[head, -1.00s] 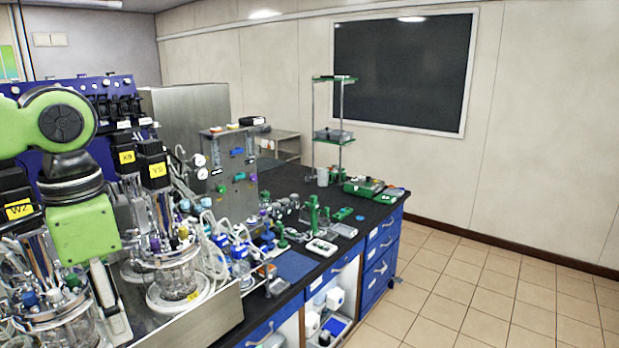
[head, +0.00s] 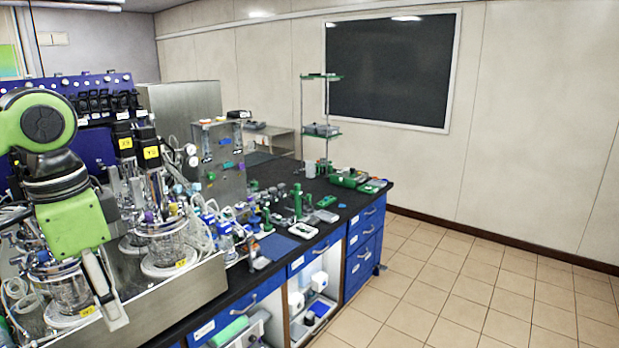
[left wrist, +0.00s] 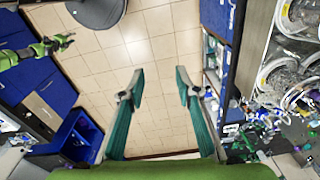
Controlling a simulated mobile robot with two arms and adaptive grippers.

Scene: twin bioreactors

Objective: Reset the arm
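My left arm (head: 72,222), green and black, comes in from the left in the head view, in front of the bioreactors. Its gripper (head: 112,312) points down there, near the steel front of the bioreactor stand. In the left wrist view my left gripper (left wrist: 160,82) has its two teal-padded fingers wide apart. Nothing is between them; tiled floor shows beyond. A green arm with a small gripper (left wrist: 58,43) at the left of the left wrist view appears to be my right one. It is too small to tell open from shut.
Glass bioreactor vessels (head: 165,243) stand on a steel stand (head: 190,292) close to my left arm. The black bench (head: 345,203) carries several small items and a rack (head: 322,133). Blue drawers (head: 362,262) are below. The tiled floor (head: 470,285) at the right is clear.

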